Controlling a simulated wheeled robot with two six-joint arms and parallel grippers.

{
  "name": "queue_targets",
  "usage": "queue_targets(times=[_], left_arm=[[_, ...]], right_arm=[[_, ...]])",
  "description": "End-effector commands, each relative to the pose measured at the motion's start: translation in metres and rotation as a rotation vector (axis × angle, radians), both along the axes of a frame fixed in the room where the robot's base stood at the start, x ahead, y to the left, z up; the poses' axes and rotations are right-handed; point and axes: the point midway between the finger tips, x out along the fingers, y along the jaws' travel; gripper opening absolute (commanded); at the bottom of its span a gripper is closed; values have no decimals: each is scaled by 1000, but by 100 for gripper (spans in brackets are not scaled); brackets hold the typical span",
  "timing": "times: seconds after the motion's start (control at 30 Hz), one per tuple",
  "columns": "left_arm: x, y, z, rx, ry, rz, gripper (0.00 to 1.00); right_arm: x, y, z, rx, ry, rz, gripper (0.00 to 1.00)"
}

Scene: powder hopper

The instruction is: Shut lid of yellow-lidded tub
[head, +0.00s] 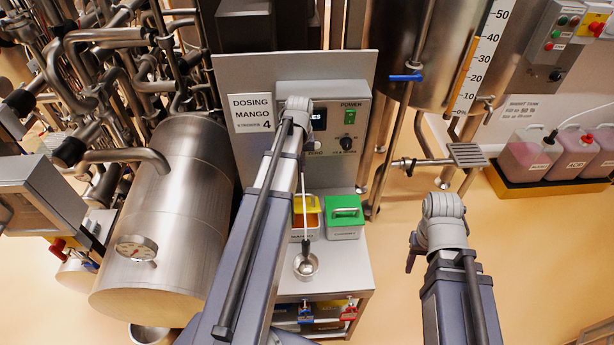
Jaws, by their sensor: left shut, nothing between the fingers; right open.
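The yellow-lidded tub (300,234) stands on the small steel cabinet, left of a green-lidded tub (344,222). Its yellow lid (311,203) appears raised at the back, with orange contents showing in front of it. My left arm covers the tub's left side. My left gripper (303,185) is shut and empty, a thin shape pointing down in front of the lid; whether it touches the lid I cannot tell. My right gripper (411,256) is open, well to the right of the cabinet, and mostly hidden by its own wrist.
The dosing panel (347,125) rises behind the tubs. A large steel tank (175,225) stands on the left. The floor right of the cabinet is clear.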

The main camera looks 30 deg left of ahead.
Motion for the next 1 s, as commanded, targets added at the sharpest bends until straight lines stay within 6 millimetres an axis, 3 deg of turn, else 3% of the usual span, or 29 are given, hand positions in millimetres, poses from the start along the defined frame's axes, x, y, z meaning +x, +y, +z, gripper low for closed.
queue_targets(times=[0.27,0.47,1.0], left_arm=[[0,1,-3,0,0,2,0],[1,1,-15,0,0,2,0],[3,2,-86,0,0,2,0]], right_arm=[[0,0,-3,0,0,0,50],[0,0,-15,0,0,-1,50],[0,0,-86,-1,-1,8,50]])
